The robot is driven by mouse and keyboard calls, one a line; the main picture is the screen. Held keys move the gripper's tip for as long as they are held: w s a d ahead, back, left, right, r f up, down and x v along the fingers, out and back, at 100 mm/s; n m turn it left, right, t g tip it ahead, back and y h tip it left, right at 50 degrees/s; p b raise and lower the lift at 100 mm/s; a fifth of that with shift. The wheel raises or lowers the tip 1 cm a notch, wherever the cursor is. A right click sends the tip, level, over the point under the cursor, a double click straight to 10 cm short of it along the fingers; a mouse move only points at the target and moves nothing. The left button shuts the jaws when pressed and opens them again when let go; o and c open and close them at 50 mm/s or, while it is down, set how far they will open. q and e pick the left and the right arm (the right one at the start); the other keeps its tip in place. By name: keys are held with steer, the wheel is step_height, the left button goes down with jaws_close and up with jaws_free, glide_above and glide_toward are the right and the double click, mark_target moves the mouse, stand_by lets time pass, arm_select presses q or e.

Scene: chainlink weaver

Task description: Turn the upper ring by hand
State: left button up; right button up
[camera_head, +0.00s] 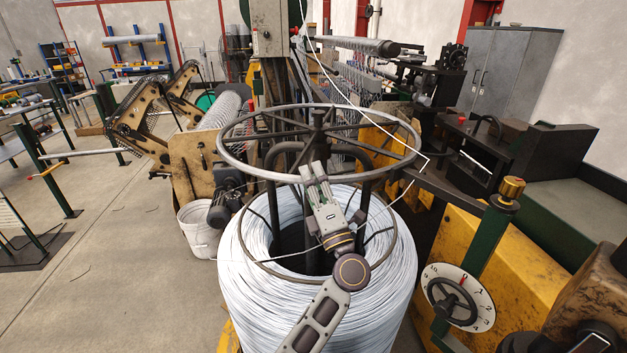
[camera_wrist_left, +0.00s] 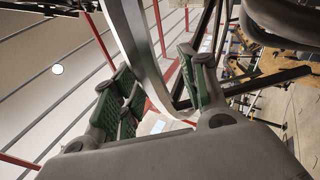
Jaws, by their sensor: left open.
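In the left wrist view the ring (camera_wrist_left: 146,60) shows as a curved metal band running between the green-padded fingers. The left gripper (camera_wrist_left: 157,88) is open there, with gaps seen beside the band. I cannot tell whether either finger touches it. My right gripper is not in view.
A dial with a handwheel (camera_head: 458,298) and a brass knob (camera_head: 512,188) stand to the right.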

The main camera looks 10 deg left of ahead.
arm_select(q)
steer(key=v, duration=0.7)
steer(key=shift+s+f, duration=0.15)
steer(key=shift+s, duration=0.05)
steer(key=shift+w+d+m, duration=0.1)
steer(key=shift+d+m, duration=0.05)
steer(key=shift+m, duration=0.15)
